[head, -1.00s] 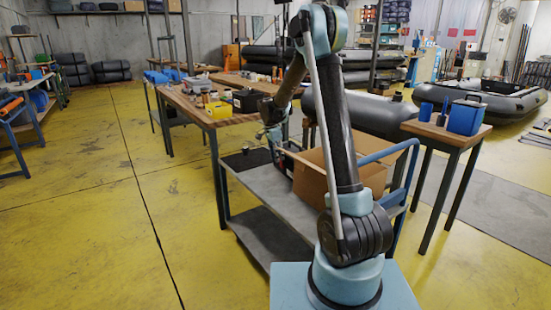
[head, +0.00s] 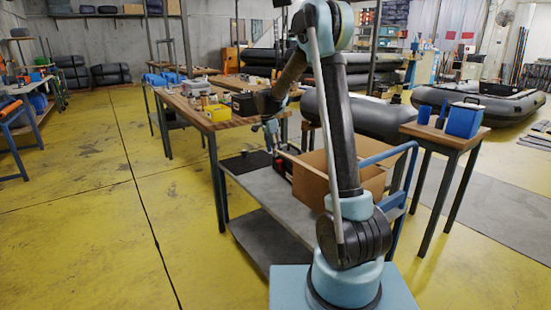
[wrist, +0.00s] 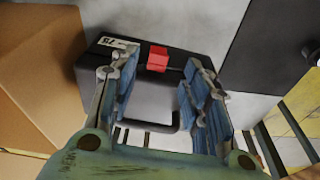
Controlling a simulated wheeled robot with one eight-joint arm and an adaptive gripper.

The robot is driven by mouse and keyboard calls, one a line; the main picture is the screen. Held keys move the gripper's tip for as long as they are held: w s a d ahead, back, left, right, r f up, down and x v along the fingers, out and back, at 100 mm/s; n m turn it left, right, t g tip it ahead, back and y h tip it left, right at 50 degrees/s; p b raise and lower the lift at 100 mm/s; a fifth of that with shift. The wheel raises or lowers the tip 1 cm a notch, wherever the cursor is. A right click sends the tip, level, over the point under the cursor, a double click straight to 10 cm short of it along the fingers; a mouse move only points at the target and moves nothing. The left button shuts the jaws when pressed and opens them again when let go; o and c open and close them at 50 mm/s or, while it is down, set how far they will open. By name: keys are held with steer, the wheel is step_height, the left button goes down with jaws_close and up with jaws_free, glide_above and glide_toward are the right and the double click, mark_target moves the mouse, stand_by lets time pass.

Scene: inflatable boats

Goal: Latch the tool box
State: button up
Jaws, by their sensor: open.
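The tool box (wrist: 125,60) is dark, with a white label and a red latch (wrist: 157,58), and it shows in the upper middle of the wrist view. A U-shaped handle (wrist: 150,126) shows below it. My gripper (wrist: 150,72) is open, its two blue-padded fingers to the left and right of the latch, with nothing between them gripped. I cannot tell whether the fingers touch the box or whether the latch is closed. In the head view, my gripper (head: 271,138) is above the cart beside the cardboard box, and the tool box (head: 282,165) is partly hidden.
The grey cart (head: 270,195) carries an open cardboard box (head: 312,178) close to the tool box. A dark panel (wrist: 275,45) lies right of the fingers. A wooden workbench (head: 200,110) with several items stands behind left. A small table (head: 440,135) stands right.

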step_height(320, 180, up, 7)
steer(key=a, duration=0.1)
steer(key=shift+s+f, duration=0.2)
steer(key=shift+s, duration=0.1)
steer(key=shift+a+f, duration=0.1)
